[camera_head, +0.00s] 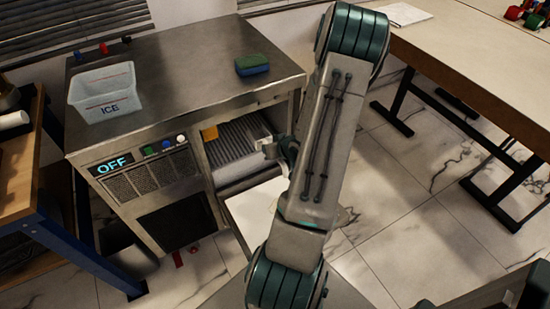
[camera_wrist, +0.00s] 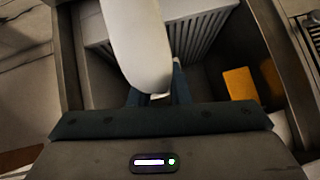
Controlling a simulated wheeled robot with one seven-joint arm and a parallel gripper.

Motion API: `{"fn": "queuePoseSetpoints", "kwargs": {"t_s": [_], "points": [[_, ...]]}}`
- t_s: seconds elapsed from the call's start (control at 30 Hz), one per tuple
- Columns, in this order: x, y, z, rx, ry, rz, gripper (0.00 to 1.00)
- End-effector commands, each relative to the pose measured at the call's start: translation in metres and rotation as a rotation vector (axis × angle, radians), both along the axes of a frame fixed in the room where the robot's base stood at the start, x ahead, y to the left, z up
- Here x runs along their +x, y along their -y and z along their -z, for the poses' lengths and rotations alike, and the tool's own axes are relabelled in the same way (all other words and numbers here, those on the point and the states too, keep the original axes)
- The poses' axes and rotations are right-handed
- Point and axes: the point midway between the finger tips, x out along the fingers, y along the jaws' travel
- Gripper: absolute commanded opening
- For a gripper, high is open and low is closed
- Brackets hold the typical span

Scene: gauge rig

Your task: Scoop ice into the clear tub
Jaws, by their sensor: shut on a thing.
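The clear tub (camera_head: 105,92) marked ICE stands upright on the left of the steel counter top. The machine (camera_head: 150,175) below shows OFF on its display. Its right-hand compartment (camera_head: 235,140) is open, with a ribbed grey part inside. My gripper (camera_head: 285,150) is at the right side of this opening, partly hidden by my arm. In the wrist view it is shut on a smooth white piece (camera_wrist: 140,45) that looks like a scoop; its far end leaves the frame. I cannot make out any ice.
A yellow block (camera_wrist: 240,83) lies in the compartment. A pale panel (camera_head: 252,205) extends low in front of the opening. A green and blue sponge (camera_head: 252,65) lies on the counter. A table (camera_head: 470,50) stands at right. The counter's middle is clear.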

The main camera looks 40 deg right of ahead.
Motion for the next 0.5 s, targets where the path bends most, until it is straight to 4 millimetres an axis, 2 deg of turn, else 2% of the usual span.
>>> {"fn": "queuePoseSetpoints", "kwargs": {"t_s": [0.5], "points": [[0.067,0.015,0.028,0.0,0.0,-0.003,0.0]]}}
